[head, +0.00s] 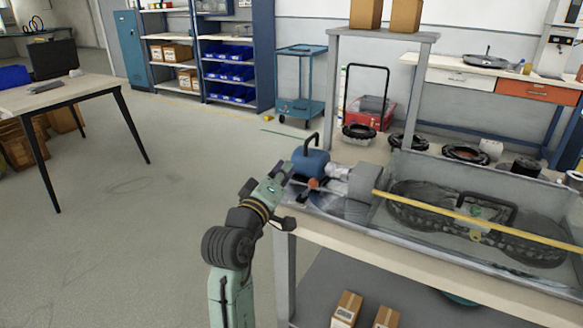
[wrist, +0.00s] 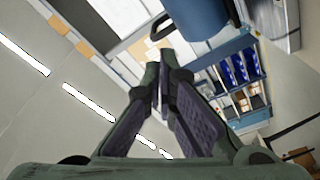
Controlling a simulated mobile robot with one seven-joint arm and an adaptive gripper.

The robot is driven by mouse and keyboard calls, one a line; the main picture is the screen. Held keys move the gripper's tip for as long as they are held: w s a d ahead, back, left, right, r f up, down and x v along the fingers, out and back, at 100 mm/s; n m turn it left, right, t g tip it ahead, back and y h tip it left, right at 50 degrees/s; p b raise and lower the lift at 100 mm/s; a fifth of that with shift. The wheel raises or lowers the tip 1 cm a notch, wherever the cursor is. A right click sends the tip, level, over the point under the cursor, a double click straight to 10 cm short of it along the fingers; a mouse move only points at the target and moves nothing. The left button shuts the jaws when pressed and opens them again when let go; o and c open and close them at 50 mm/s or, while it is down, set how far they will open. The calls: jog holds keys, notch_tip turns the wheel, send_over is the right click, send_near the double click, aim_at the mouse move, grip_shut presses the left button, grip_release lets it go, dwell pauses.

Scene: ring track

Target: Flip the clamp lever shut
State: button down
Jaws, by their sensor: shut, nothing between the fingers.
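My gripper (head: 284,168) is at the left end of the bench, beside a blue motor-like body (head: 311,161) with a black curved handle on top. The wrist view shows my two fingers (wrist: 165,68) shut together and empty. The blue body (wrist: 196,16) is beyond the fingertips at the top of that view. A small orange-red part (head: 313,184) sits just right of my gripper. A black bent handle (head: 487,206) stands over the ring track (head: 410,197) near the yellow bar. I cannot tell which of these parts is the clamp lever.
A clear-walled enclosure surrounds the track on the bench (head: 345,237), and a long yellow bar (head: 420,205) crosses it. A grey overhead frame (head: 380,35) rises behind. Open floor (head: 150,240) lies left of my arm, with a table (head: 85,90) farther left.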

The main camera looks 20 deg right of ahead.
jog(key=b+v, duration=0.1)
jog(key=v, duration=0.5)
jog(key=shift+s, duration=0.2)
jog(key=shift+d, duration=0.1)
